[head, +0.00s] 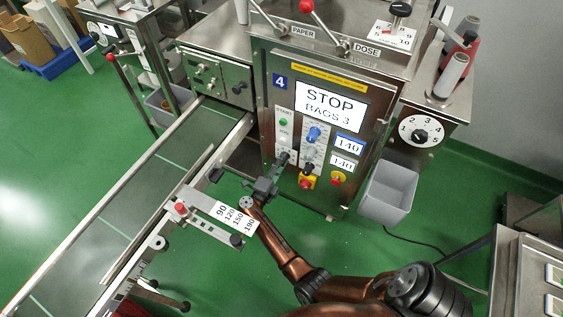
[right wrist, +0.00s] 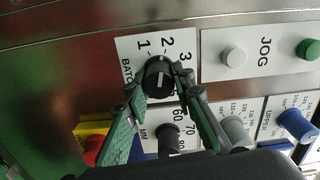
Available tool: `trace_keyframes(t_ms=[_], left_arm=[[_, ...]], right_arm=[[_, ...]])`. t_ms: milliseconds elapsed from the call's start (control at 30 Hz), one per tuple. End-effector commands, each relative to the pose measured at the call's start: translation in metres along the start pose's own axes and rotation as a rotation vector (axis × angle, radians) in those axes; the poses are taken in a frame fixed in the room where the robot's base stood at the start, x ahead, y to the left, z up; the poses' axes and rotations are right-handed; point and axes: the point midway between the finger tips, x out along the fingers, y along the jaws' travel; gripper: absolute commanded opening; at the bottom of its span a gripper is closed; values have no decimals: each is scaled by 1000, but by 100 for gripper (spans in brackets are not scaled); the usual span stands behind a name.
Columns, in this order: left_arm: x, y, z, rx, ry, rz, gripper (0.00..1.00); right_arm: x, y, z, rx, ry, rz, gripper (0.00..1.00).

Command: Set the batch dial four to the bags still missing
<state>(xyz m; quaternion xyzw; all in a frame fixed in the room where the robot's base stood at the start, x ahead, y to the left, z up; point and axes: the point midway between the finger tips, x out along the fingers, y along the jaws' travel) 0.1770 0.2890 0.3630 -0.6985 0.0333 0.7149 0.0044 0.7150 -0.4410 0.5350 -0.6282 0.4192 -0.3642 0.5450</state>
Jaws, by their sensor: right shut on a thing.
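The machine marked with a blue 4 (head: 280,82) has a screen (head: 331,107) reading STOP and BAGS 3. The batch dial (right wrist: 158,78) is a black round knob on a white plate with numbers, 1, 2 and 3 being readable. Its white line points up, close to the 2 as far as I can tell. My right gripper (right wrist: 160,85) is shut on this dial, one finger on each side. In the head view my right gripper (head: 276,172) reaches the lower left of the panel and largely hides the dial. My left gripper is not in view.
A black knob (right wrist: 168,134) sits just below. A conveyor (head: 120,190) runs at the left. A grey bin (head: 388,192) stands right of the machine.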

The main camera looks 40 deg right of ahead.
Motion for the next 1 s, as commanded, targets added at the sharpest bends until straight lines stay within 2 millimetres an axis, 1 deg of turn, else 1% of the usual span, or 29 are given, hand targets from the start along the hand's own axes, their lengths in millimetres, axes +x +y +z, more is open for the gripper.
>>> trace_keyframes(t_ms=[33,333,567,833,867,1000], left_arm=[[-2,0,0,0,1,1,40],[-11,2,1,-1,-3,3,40],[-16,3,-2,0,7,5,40],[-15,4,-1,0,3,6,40],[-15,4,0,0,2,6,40],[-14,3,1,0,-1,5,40]], right_arm=[[-1,4,0,23,0,6,0],[-1,3,0,123,1,4,0],[-1,2,0,141,1,4,0],[-1,2,0,141,1,4,0],[-1,2,0,140,1,4,24],[-1,2,0,140,1,3,33]])
